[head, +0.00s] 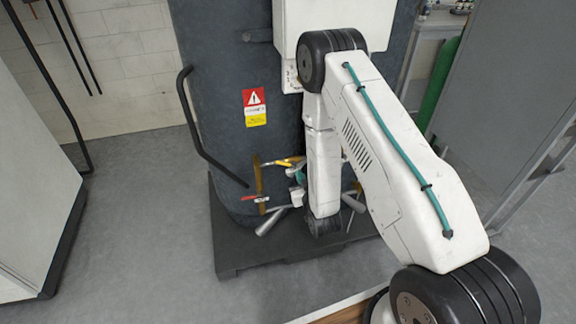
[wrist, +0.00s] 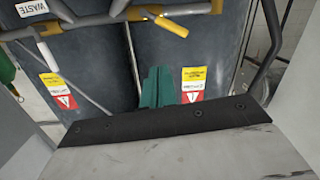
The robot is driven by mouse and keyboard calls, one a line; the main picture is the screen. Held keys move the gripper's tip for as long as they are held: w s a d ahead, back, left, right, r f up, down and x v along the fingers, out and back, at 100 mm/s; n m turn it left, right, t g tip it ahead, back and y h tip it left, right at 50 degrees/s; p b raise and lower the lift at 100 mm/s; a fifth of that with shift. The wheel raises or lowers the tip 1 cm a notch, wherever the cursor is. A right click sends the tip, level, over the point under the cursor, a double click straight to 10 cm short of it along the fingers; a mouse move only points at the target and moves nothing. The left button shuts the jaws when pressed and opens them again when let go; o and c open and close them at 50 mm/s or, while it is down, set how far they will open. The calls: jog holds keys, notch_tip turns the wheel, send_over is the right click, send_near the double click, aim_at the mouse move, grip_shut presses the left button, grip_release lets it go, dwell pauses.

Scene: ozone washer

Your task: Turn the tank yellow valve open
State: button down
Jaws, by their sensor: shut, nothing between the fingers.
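The yellow valve handle (head: 289,162) sits on the low pipework at the front of the dark tank (head: 225,120), above a red-handled valve (head: 256,198). In the wrist view the yellow handle (wrist: 171,26) points down and right from a grey pipe, near the top of the picture. My gripper (head: 299,177) is just below and beside the yellow handle in the head view, partly hidden by my arm. In the wrist view my gripper's teal fingers (wrist: 157,88) are together and empty, with the handle beyond them. I cannot tell whether they touch it.
The tank stands on a black base (head: 240,258), with a black bar handle (head: 205,145) at its left. A white cabinet (head: 35,190) is at far left. A grey panel (head: 510,90) and green cylinder (head: 436,85) are at right. Grey floor is clear left of the base.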

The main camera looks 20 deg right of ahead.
jog(key=s+r+m, duration=0.1)
jog(key=m, duration=0.7)
send_over(287, 165)
jog(key=s+d, duration=0.1)
jog(key=s, duration=0.3)
jog(key=shift+w+a+f+t, duration=0.2)
jog(key=shift+w+a+f, duration=0.15)
jog(key=shift+f, duration=0.3)
jog(key=shift+w+a+f+t, duration=0.25)
jog(key=shift+w+f, duration=0.2)
jog(key=shift+f, duration=0.15)
jog(key=shift+w+a+f, duration=0.1)
jog(key=shift+a+f, duration=0.05)
jog(key=shift+f, duration=0.25)
jog(key=shift+a+n, duration=0.2)
jog(key=shift+n, duration=0.2)
